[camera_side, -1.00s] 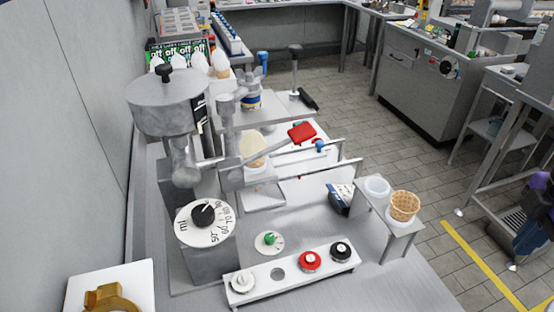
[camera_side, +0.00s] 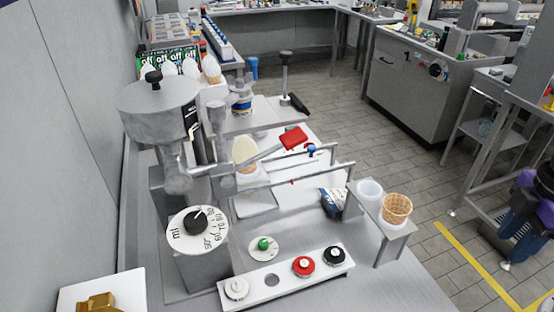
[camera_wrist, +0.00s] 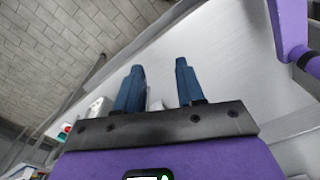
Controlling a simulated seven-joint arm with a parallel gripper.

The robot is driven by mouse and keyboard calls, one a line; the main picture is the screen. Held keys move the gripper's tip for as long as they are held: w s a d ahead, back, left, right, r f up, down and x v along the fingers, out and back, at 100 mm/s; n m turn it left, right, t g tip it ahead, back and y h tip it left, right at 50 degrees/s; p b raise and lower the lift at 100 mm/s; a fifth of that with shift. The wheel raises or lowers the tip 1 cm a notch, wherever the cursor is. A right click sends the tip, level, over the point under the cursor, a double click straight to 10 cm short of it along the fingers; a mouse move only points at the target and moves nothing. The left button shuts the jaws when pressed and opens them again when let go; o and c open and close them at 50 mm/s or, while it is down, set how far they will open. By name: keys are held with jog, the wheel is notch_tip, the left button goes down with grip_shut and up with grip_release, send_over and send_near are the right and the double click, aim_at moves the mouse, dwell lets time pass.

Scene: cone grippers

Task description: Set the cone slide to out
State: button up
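My gripper (camera_wrist: 158,67) shows in the wrist view with two dark blue fingers apart and nothing held between them. In the side view, a purple and dark arm part at the right edge matches my wrist's purple body; its fingers are not clear there. The grey cone machine (camera_side: 165,112) stands at left centre. Two metal rails (camera_side: 300,178) run rightward from it, with a small blue knob (camera_side: 311,150) near the far rail. These look like the slide. A pale cone (camera_side: 245,153) stands beside the machine's spout, at the rails' left end. My gripper is well away from them.
A red lever handle (camera_side: 293,138) sticks out over the rails. In front are a dial (camera_side: 197,230), a green knob (camera_side: 263,244) and a panel (camera_side: 283,278) with red and black knobs. A wafer cone (camera_side: 397,207) sits in a stand at right. Floor lies beyond.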

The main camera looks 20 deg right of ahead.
jog(key=shift+o, duration=0.4)
jog(key=w+a+r+m, duration=0.1)
jog(key=w+a+r, duration=0.2)
jog(key=w+a, duration=0.3)
jog(key=shift+w+r+y, duration=0.2)
jog(key=shift+w+y, duration=0.2)
jog(key=shift+w, duration=0.4)
notch_tip(320, 180, up, 8)
jog(key=f+m+t+y, duration=0.1)
jog(key=m+t+y, duration=0.1)
jog(key=m+t, duration=0.1)
send_over(313, 146)
jog(key=s+d, duration=0.5)
jog(key=x, duration=1.6)
jog(key=shift+a+f, duration=0.15)
jog(key=shift+f, duration=0.15)
jog(key=shift+c, duration=0.3)
grip_shut()
